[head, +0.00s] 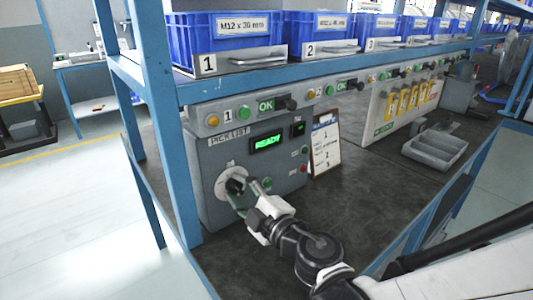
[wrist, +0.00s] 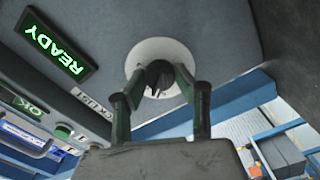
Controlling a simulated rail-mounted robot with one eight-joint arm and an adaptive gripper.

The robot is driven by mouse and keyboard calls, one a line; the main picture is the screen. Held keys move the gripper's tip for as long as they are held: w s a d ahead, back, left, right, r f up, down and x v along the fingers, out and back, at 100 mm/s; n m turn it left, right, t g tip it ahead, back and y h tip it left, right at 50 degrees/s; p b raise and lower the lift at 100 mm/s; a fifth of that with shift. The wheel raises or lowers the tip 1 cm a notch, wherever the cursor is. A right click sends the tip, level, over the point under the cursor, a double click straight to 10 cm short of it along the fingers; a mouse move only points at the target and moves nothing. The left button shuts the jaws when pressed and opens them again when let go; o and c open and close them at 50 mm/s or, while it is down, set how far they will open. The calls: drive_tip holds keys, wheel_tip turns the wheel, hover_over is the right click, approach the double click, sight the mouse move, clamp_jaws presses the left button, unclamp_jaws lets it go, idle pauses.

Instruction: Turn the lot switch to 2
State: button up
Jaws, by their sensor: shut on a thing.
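The lot switch is a dark rotary knob (wrist: 158,75) on a round pale dial plate (wrist: 137,60). It sits on the front of the grey pick-list box (head: 209,149), at its lower left, and the dial plate also shows in the head view (head: 222,190). My gripper (wrist: 157,82) is at the dial with its two fingers shut on the knob. The fingers and wrist cover part of the dial, so I cannot read the knob's position or the dial marks. The box's green display (head: 267,144) reads READY.
Blue numbered bins (head: 232,35) stand on the shelf above. A strip with buttons and OK displays (head: 265,106) runs below them. A clipboard (head: 325,143) leans right of the box. A grey divided tray (head: 435,148) lies farther right. A blue post (head: 166,150) stands close left of the box.

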drive_tip(key=m, duration=0.5)
drive_tip(key=shift+m+b, duration=0.3)
drive_tip(key=m, duration=0.4)
drive_tip(key=shift+m, duration=0.4)
drive_tip(key=o, duration=1.1)
drive_tip(key=v, duration=1.2)
drive_tip(key=shift+a, duration=0.1)
